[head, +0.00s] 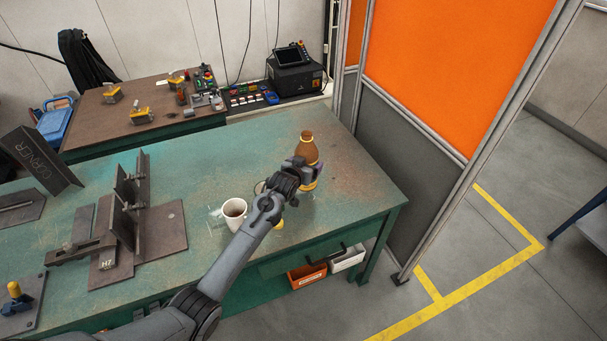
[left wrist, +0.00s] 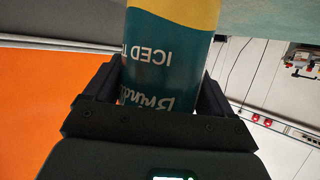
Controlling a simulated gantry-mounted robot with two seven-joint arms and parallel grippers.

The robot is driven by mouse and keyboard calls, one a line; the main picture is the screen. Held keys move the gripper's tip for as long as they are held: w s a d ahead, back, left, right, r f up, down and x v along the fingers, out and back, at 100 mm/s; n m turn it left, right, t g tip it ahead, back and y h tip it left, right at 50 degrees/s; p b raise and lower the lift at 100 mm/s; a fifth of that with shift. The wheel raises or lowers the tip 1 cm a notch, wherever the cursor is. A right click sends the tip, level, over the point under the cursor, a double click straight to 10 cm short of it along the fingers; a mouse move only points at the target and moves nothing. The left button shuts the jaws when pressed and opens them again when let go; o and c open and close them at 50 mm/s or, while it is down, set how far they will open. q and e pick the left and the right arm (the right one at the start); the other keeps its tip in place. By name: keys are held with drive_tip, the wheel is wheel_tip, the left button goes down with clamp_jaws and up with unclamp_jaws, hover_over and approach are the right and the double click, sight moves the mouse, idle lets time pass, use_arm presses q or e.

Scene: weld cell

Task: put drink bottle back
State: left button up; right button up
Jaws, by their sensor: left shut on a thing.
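The drink bottle (head: 307,148) is brown with an orange-yellow band low down, and it is upright over the right part of the green table (head: 350,205). My left gripper (head: 300,172) is shut on the bottle. In the left wrist view the bottle (left wrist: 170,55) shows a teal label reading "ICED T", upside down, between the fingers of my left gripper (left wrist: 160,95). The gripper hides part of the bottle's lower half in the head view. I cannot tell whether its base touches the table. My right gripper is in neither view.
A white mug (head: 234,212) with dark contents stands left of my left forearm. Steel fixture plates (head: 130,215) fill the table's left part. An orange and grey partition (head: 440,75) stands behind the table's right end. Orange and white bins (head: 307,275) sit below.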

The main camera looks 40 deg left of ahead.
use_arm(q)
drive_tip(key=shift+a+f, duration=0.35)
drive_tip(key=shift+a, duration=0.25)
drive_tip(key=shift+f+b, duration=0.45)
drive_tip(key=shift+f, duration=1.45)
drive_tip(key=shift+f, duration=0.2)
drive_tip(key=o, duration=1.2)
